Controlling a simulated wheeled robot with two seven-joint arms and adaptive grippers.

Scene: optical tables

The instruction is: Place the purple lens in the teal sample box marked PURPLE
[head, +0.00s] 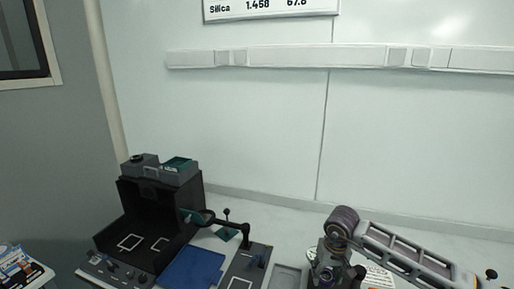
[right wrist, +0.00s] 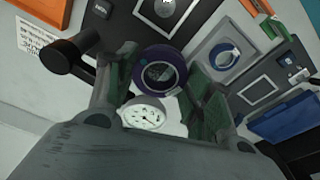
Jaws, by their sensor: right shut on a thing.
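The purple lens (right wrist: 160,72), a round piece with a purple rim and dark glass, sits between the green-padded fingers of my right gripper (right wrist: 163,86) in the right wrist view. The fingers are shut on it. In the head view the right gripper (head: 332,272) hangs low at the bottom edge, and I cannot make out the lens there. My left gripper is not in view.
The black enclosure (head: 160,215) and a blue mat (head: 194,268) lie left of the right arm. A dark jointed arm (head: 226,224) stands between. In the wrist view, a white dial gauge (right wrist: 145,113) shows near the lens, with a blue tray (right wrist: 288,116) at the right.

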